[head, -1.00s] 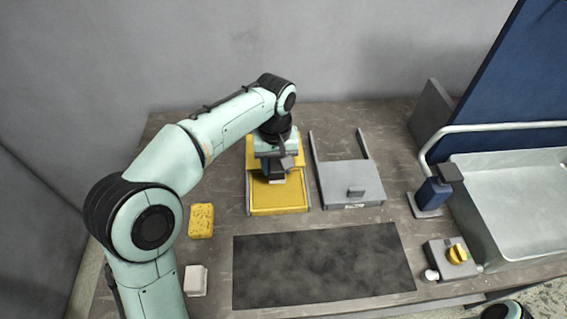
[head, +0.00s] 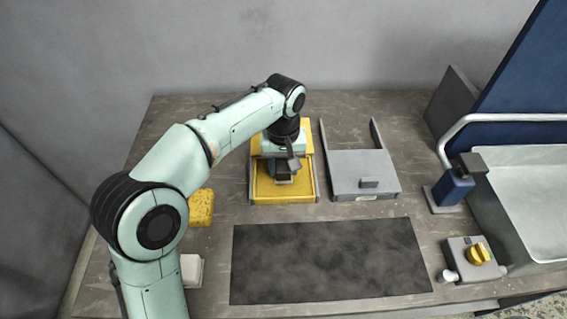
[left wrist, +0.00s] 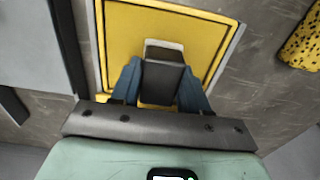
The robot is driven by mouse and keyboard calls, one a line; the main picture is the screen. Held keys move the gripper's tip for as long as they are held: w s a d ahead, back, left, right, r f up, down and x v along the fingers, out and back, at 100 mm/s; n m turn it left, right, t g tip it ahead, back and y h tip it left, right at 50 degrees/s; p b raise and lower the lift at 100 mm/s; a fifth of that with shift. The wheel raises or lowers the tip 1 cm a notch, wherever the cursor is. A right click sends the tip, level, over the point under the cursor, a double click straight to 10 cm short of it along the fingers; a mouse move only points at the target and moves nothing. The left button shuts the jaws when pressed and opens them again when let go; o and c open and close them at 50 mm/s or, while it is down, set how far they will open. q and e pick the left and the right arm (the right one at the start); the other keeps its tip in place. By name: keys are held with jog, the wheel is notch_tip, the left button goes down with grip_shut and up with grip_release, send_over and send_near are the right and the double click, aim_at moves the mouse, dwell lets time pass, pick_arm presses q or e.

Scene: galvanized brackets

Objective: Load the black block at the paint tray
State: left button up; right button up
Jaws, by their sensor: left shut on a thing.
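The yellow paint tray (head: 284,192) lies at the back middle of the counter; its yellow floor and grey rim also show in the left wrist view (left wrist: 218,32). My left gripper (head: 284,172) is over the tray, pointing down. In the left wrist view my left gripper (left wrist: 163,82) has its two blue fingers shut on the black block (left wrist: 165,78), with one finger on each side. The block's far end looks pale grey. Whether the block touches the tray floor I cannot tell. My right gripper is not in view.
A grey box-like stand (head: 362,172) with two rails is right of the tray. A yellow sponge (head: 201,208) and a white block (head: 191,270) lie left. A dark mat (head: 328,262) is in front. A blue dispenser (head: 453,187), yellow-knobbed box (head: 477,252) and sink (head: 535,200) are right.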

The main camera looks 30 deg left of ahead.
aim_at(283, 164)
pick_arm(q)
jog(key=shift+f, duration=0.45)
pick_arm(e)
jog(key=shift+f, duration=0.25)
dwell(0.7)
pick_arm(q)
jog(key=shift+f, duration=0.1)
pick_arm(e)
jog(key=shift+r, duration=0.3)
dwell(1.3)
pick_arm(q)
notch_tip(283, 164, up, 5)
jog(key=p, duration=0.5)
jog(key=shift+r+p, duration=1.1)
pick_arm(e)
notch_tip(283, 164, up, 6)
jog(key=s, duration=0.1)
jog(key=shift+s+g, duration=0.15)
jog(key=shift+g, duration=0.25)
